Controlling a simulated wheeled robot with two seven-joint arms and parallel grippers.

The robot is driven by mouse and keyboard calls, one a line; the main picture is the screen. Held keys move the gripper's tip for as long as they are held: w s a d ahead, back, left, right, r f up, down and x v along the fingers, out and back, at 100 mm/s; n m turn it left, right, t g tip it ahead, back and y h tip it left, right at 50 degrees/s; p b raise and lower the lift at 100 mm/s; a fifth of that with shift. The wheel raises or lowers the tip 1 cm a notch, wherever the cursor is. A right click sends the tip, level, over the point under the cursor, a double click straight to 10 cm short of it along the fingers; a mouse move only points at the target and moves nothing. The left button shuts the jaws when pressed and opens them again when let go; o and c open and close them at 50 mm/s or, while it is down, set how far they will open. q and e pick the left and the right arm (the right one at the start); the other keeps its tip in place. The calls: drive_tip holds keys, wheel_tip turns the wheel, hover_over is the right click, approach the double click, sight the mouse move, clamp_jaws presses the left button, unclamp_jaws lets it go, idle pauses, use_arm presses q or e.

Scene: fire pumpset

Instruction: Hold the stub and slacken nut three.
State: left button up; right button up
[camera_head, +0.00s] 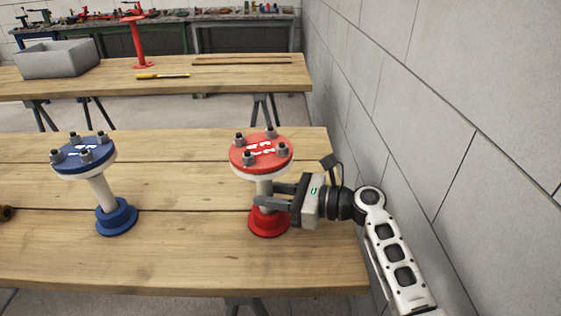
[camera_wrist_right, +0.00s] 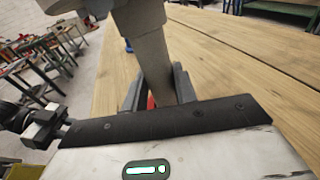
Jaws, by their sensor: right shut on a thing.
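A stub with a red top flange (camera_head: 262,153), a pale pipe and a red base (camera_head: 268,222) stands upright on the near wooden table. Several grey nuts (camera_head: 249,158) sit on studs around the red flange, with white markings on its face. My right gripper (camera_head: 262,196) is shut on the pale pipe between flange and base, coming from the right. The right wrist view shows the pipe (camera_wrist_right: 152,62) between the dark fingers. A blue-flanged stub (camera_head: 84,154) with similar nuts stands at the left of the table.
The near table (camera_head: 180,255) is clear between the two stubs. A grey wall (camera_head: 440,110) runs close along the right. A farther table holds a grey bin (camera_head: 57,58), a red stand (camera_head: 138,42) and a yellow tool (camera_head: 162,76).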

drive_tip(key=shift+r, duration=0.15)
idle(0.3)
drive_tip(key=shift+f, duration=0.2)
drive_tip(key=shift+s+f, duration=0.15)
drive_tip(key=shift+f, duration=0.05)
idle(0.5)
drive_tip(key=o, duration=0.9)
drive_tip(key=shift+f, duration=0.1)
drive_tip(key=v, duration=1.2)
